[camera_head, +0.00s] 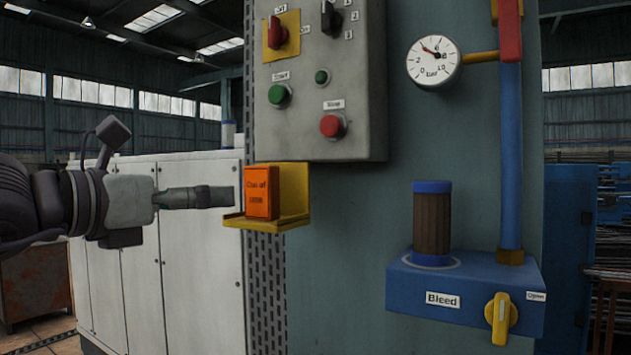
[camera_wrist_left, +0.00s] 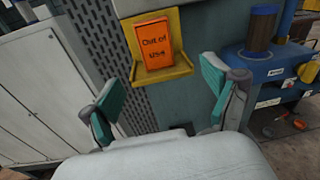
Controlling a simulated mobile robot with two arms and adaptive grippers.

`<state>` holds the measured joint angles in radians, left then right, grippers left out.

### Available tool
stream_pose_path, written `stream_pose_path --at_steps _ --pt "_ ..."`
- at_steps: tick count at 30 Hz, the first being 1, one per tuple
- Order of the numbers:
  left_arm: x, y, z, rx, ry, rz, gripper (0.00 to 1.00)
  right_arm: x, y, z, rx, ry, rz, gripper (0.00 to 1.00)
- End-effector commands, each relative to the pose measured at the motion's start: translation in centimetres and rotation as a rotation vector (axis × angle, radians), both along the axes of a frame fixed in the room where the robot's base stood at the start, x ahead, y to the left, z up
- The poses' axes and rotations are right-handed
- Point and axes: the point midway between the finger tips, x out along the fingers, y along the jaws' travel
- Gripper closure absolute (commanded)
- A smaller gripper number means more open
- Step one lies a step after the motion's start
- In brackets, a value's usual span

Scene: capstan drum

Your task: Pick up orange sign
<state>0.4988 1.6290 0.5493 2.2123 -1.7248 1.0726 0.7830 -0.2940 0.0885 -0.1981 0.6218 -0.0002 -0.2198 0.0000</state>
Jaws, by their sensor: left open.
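The orange sign (camera_head: 261,192) reads "Out of use" and stands upright in a yellow holder (camera_head: 294,190) below the control box. In the left wrist view the sign (camera_wrist_left: 155,46) stands ahead of the fingers, on the ledge of the holder (camera_wrist_left: 166,76). My left gripper (camera_head: 232,196) comes in from the left, close to the sign's left side in the head view. In the left wrist view its two fingers (camera_wrist_left: 160,100) are wide apart, with nothing between them. My right gripper is in neither view.
The grey control box (camera_head: 325,75) with switches and buttons hangs just above the sign. A blue bleed unit (camera_head: 470,290) with a yellow handle (camera_head: 501,318) stands at the right, below a pressure gauge (camera_head: 434,62). White cabinets (camera_head: 190,270) stand behind my left arm.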

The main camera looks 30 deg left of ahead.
Motion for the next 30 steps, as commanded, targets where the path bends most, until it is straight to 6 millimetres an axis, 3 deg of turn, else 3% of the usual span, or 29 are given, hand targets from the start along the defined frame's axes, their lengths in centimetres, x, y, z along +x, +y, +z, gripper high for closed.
stream_pose_path --at_steps 2,5,15,23,30 --pt "-1.3 -0.6 1.1 0.072 -0.039 0.048 0.12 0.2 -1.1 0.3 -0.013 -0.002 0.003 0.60" --pt "-1.2 -0.8 1.6 0.100 -0.051 0.073 0.12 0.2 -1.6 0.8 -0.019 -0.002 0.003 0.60" --pt "5.1 -1.3 1.6 0.101 -0.048 0.072 0.12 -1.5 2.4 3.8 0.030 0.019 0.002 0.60" --pt "7.0 -1.5 1.5 0.100 -0.051 0.069 0.12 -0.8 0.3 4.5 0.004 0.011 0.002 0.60" --pt "9.8 -2.1 1.8 0.102 -0.045 0.068 0.12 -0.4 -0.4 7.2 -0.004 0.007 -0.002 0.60"
